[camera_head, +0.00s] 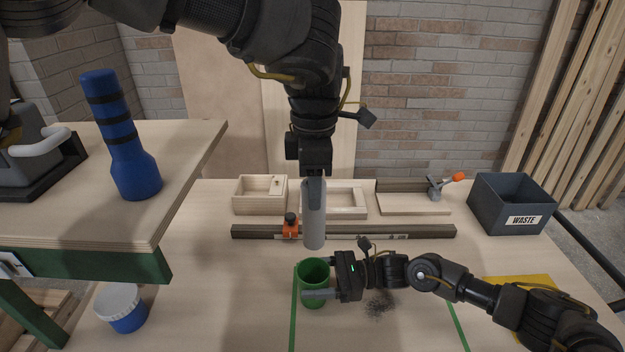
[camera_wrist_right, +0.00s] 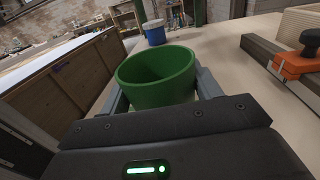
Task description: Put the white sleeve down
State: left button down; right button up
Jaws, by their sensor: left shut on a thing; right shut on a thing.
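The white sleeve (camera_head: 314,228) hangs upright and looks light grey. My left gripper (camera_head: 315,186) points down and is shut on its upper part. The sleeve's lower end appears just above and behind the green cup in the head view; the exact gap cannot be told. My right gripper (camera_head: 322,279) comes in from the right and is shut around the green cup (camera_head: 314,297). The cup is upright with its mouth open upward. It also fills the middle of the right wrist view (camera_wrist_right: 157,88), between the two fingers.
A dark rail (camera_head: 375,231) with an orange clamp (camera_head: 290,229) lies behind. Wooden trays (camera_head: 260,207) and a waste bin (camera_head: 511,218) stand further back. A blue tub (camera_head: 127,318) is at front left. A raised bench (camera_head: 195,150) holds a blue bottle (camera_head: 135,172). Bench surface right of the cup has dark specks.

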aim_at(313, 242)
pick_arm(q)
jog(key=shift+f, duration=7.15)
jog(key=c, duration=0.8)
grip_release()
pick_arm(e)
jog(key=o, duration=1.1)
jog(key=shift+c, duration=0.2)
